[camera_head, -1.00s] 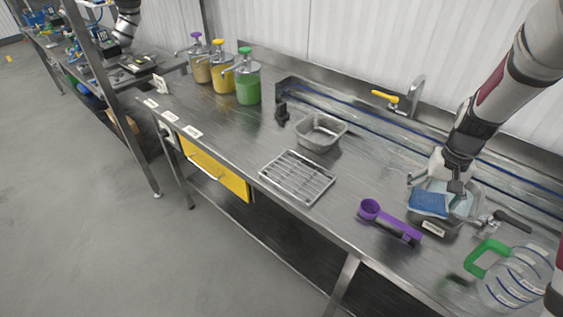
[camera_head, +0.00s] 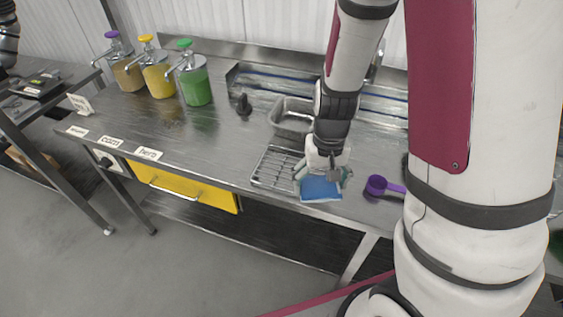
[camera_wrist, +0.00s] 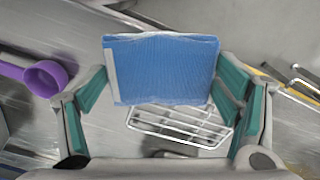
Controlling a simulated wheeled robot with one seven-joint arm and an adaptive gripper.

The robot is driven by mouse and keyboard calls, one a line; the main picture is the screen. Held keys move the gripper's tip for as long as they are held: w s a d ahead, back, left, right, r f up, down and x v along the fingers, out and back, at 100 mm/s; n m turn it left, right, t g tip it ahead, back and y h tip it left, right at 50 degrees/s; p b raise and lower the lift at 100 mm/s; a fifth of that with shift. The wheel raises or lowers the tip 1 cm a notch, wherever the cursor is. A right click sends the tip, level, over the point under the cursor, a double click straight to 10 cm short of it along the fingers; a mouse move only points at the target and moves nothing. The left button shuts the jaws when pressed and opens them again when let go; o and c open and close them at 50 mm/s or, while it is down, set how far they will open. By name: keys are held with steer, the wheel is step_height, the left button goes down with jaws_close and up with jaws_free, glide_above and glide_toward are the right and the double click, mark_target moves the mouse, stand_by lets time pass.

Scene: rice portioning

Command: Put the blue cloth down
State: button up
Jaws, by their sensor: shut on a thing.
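The blue cloth (camera_head: 321,189) is a folded blue pad with a pale edge. In the wrist view the blue cloth (camera_wrist: 163,70) lies between the two green-lined fingers of my gripper (camera_wrist: 163,85). My gripper (camera_head: 322,172) is shut on it and holds it over the right end of the wire rack (camera_head: 272,168), near the counter's front edge. In the wrist view the wire rack (camera_wrist: 180,128) shows below and partly behind the cloth. I cannot tell how high the cloth is above the rack.
A metal pan (camera_head: 284,119) stands behind my gripper. A purple scoop (camera_head: 377,186) lies to its right. Three pump jars, purple-topped (camera_head: 125,72), yellow-topped (camera_head: 157,78) and green-topped (camera_head: 195,84), stand at the back left. The counter's left middle (camera_head: 190,125) is clear.

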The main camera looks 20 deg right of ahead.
steer(key=w+a, duration=0.1)
steer(key=w, duration=0.7)
steer(key=w+a+f, duration=0.1)
steer(key=w, duration=0.3)
steer(key=shift+a, duration=0.35)
steer(key=shift+w+a+f+p, duration=0.1)
steer(key=shift+w+f+p, duration=0.15)
steer(key=shift+w+p, duration=0.05)
steer(key=shift+f+p, duration=0.35)
steer(key=shift+f, duration=1.25)
steer(key=shift+f, duration=0.15)
steer(key=o, duration=1)
steer(key=shift+c, duration=0.2)
